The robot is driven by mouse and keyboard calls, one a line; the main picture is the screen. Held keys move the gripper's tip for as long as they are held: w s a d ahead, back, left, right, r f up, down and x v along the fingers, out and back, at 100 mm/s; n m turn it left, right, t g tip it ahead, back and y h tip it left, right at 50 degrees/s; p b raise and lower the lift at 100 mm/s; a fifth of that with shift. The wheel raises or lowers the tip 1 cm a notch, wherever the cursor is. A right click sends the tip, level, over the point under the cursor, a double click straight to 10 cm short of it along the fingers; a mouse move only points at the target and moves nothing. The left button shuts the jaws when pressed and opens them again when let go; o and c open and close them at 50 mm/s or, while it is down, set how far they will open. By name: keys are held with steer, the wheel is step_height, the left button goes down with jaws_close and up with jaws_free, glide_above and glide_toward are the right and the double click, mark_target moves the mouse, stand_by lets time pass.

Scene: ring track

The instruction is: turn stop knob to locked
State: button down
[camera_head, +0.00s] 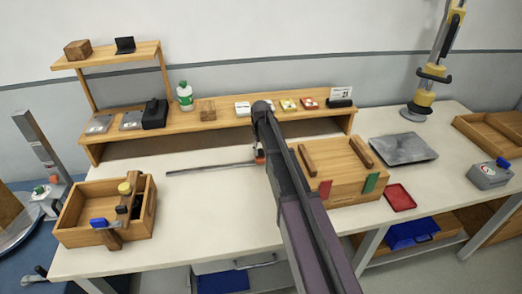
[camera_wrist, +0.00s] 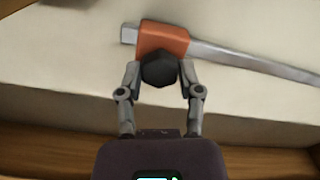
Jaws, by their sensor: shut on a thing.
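The stop is an orange block (camera_wrist: 165,41) on a grey metal rail (camera_wrist: 250,58) in the wrist view. Its black faceted knob (camera_wrist: 160,72) faces my gripper. My gripper (camera_wrist: 161,77) is shut on the knob, with one finger on its left side and one on its right. In the head view the rail (camera_head: 212,168) lies along the white tabletop, and a bit of the orange stop (camera_head: 260,154) shows beside my arm, which hides the rest. I see no locked marking on the knob.
A wooden box (camera_head: 345,180) with two bars on top stands right of my arm. A shelf (camera_head: 205,122) with small goods runs behind the rail. A wooden crate (camera_head: 78,236) with tools stands at the left. The tabletop in front of the rail is clear.

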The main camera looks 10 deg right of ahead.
steer(key=m, duration=1.3)
steer(key=shift+m, duration=0.3)
stand_by(0.3)
steer(key=shift+c, duration=1.3)
jaws_free()
